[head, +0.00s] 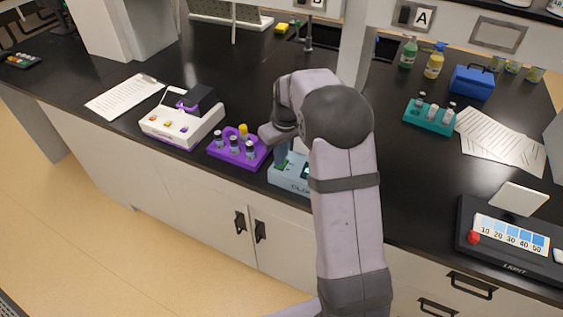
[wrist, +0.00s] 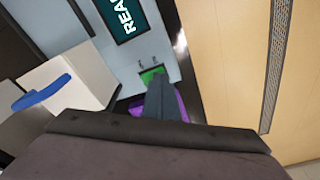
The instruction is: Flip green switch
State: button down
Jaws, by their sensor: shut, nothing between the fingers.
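The green switch (wrist: 152,75) sits on the face of a pale blue device (head: 284,180) at the front edge of the bench. In the wrist view two small marks sit beside the switch, and a dark screen (wrist: 124,18) reads "REA", the rest cut off. My gripper (wrist: 164,84) is shut and empty, its fingertips right at the green switch and covering part of it. I cannot tell if they touch it. In the head view my gripper (head: 281,158) points down at the device, and my arm hides the device's right part.
A purple rack (head: 226,153) with vials stands just left of the device, and a white instrument (head: 166,125) beyond it. In the wrist view, a white block carries a blue lever (wrist: 42,92). A teal rack (head: 419,119) and papers lie to the right.

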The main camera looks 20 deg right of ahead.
jog(key=shift+r, duration=0.15)
notch_tip(320, 180, up, 7)
jog(key=p, duration=0.6)
dwell(0.7)
